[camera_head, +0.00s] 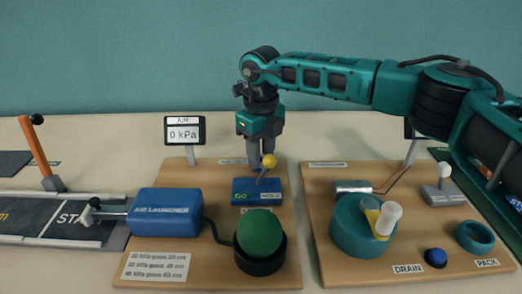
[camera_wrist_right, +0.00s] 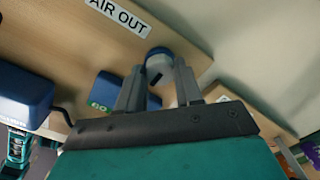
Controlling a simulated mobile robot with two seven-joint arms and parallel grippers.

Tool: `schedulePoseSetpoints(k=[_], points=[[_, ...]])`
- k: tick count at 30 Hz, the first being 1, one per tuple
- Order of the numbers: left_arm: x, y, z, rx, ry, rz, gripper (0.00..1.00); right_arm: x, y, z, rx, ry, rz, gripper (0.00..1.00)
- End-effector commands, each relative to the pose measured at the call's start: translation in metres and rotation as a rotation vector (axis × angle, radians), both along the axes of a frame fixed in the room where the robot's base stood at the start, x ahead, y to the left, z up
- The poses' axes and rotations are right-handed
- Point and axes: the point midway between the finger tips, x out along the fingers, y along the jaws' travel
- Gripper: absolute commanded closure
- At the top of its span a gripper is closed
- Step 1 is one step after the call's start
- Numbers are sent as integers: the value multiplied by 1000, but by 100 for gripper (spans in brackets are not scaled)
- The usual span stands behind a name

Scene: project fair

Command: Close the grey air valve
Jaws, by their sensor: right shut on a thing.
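My right gripper (camera_head: 262,164) reaches down from the upper right to the back of the left wooden board. In the right wrist view its two fingers (camera_wrist_right: 158,80) are shut on a round grey-blue knob with a dark slot, which I take to be the grey air valve (camera_wrist_right: 160,56). An "AIR OUT" label (camera_wrist_right: 119,14) lies beside it. In the head view the fingers hide the valve, and how far it is turned cannot be told. My left gripper is not in view.
A gauge (camera_head: 184,131) reads 0 kPa. A green button (camera_head: 260,232) and a blue air launcher (camera_head: 167,214) stand nearer. The right board holds a teal drum (camera_head: 352,235).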

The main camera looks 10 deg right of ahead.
Motion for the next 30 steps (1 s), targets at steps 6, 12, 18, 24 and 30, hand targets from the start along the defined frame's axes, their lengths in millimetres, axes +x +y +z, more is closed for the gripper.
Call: schedulePoseSetpoints(k=[6, 12, 18, 24, 30], points=[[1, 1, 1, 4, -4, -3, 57, 0, 0, 0, 0, 0, -4, 95], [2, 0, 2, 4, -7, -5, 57, 0, 0, 0, 1, -1, -3, 56], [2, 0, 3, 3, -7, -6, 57, 0, 0, 0, 0, 0, -2, 39], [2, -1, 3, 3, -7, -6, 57, 0, 0, 0, 0, 0, -2, 39], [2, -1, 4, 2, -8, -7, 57, 1, 0, 19, 1, -4, -2, 39]])
